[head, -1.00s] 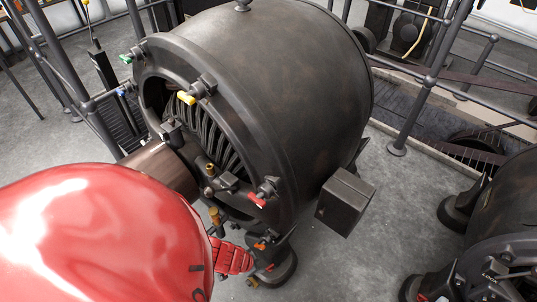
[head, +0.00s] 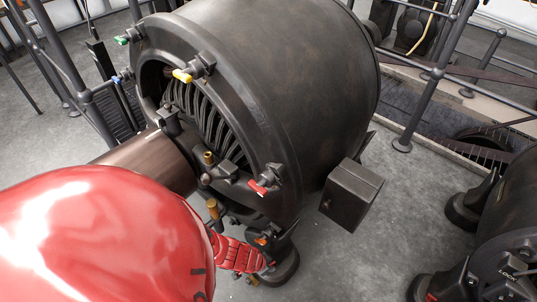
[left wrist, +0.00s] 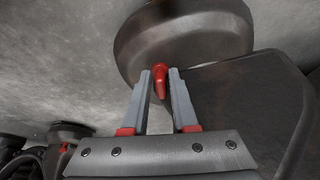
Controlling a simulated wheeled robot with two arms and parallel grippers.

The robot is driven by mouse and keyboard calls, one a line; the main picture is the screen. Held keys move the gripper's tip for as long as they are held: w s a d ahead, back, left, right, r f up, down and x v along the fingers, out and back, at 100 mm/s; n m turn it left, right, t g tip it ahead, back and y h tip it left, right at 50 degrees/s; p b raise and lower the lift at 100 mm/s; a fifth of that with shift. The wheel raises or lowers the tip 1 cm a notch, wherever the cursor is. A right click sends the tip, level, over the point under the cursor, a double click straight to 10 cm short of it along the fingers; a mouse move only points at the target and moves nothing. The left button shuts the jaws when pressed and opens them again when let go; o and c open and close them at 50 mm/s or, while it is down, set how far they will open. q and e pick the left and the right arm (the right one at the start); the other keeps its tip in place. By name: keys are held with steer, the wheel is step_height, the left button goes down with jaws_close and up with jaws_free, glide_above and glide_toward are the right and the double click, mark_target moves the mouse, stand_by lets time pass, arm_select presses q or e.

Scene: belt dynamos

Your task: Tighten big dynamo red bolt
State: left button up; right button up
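The big dynamo (head: 320,85) is a dark rusty drum filling the middle of the head view. A red bolt handle (head: 259,187) with a pale tip sticks out at the lower right of its front ring. My left gripper (head: 276,246) is low beside the dynamo's round foot (head: 286,271), mostly dark and hard to make out. In the left wrist view, my left gripper (left wrist: 160,72) has its grey fingers apart, with a red bolt (left wrist: 160,82) between the tips. Thin gaps seem to show beside it. I cannot tell whether both views show the same bolt. My right gripper is out of view.
Yellow (head: 182,76), green (head: 121,40) and blue (head: 116,79) handles sit around the dynamo's ring. A dark box (head: 350,194) juts out from its right side. Another dynamo (head: 512,215) stands at the right. Railings (head: 427,85) run behind. Grey floor lies between the dynamos.

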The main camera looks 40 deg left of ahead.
arm_select(q)
jaws_close()
steer(key=shift+a+f+b, duration=0.1)
steer(key=shift+f+b, duration=0.05)
steer(key=shift+b, duration=0.15)
steer(key=shift+m+b, duration=0.45)
steer(key=shift+m, duration=0.25)
steer(key=shift+h, duration=0.3)
steer(key=shift+o, duration=0.9)
jaws_free()
steer(key=shift+r, duration=0.2)
